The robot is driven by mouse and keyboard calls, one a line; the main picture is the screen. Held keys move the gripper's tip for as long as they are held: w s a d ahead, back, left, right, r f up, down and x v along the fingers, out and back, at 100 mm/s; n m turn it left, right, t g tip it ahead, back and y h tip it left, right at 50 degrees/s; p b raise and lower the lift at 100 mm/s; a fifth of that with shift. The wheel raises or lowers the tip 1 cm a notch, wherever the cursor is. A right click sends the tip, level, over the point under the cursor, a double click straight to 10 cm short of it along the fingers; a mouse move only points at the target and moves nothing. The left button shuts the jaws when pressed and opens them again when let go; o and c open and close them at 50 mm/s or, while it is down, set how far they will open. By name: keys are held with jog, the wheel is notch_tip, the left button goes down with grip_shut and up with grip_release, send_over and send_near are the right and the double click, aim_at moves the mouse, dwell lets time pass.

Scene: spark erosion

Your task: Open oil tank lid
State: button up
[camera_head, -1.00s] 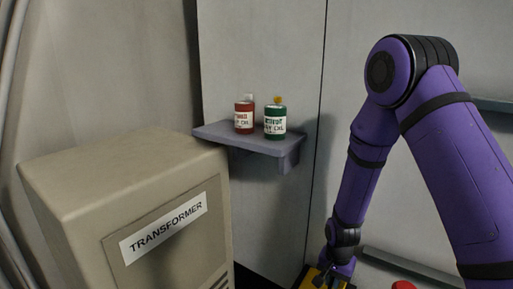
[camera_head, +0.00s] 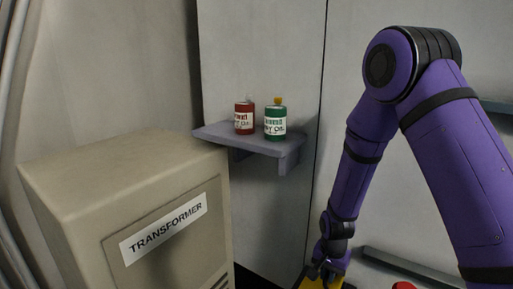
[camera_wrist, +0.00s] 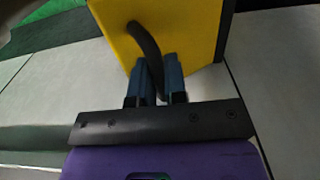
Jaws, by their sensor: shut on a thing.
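The yellow lid (camera_wrist: 185,30) fills the upper middle of the wrist view and has a curved black handle (camera_wrist: 147,45). My gripper (camera_wrist: 158,65) is shut on this handle, with a blue-grey finger on either side of it. In the head view, only a small part of the yellow lid (camera_head: 312,279) shows at the bottom edge, below my wrist. The tank under the lid cannot be made out, and how far the lid is tilted is hard to tell.
A beige transformer cabinet (camera_head: 110,180) stands at the left. A grey wall shelf (camera_head: 255,143) holds a red oil can (camera_head: 244,118) and a green oil can (camera_head: 275,122). A red round thing (camera_head: 404,286) shows at the bottom right. Pale floor tiles (camera_wrist: 280,70) lie beside the lid.

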jog(key=shift+w+a+r, duration=0.55)
jog(key=shift+a+r, duration=0.15)
jog(key=shift+a, duration=0.1)
jog(key=shift+a, duration=0.1)
jog(key=shift+w+a+r, duration=0.5)
jog(key=shift+w+a, duration=0.2)
jog(key=shift+a, duration=0.2)
jog(key=shift+w+a, duration=0.1)
jog(key=shift+a, duration=0.1)
jog(key=shift+w+a+r, duration=0.2)
jog(key=shift+w+a, duration=0.4)
jog(key=shift+a, duration=0.3)
jog(key=shift+a, duration=0.1)
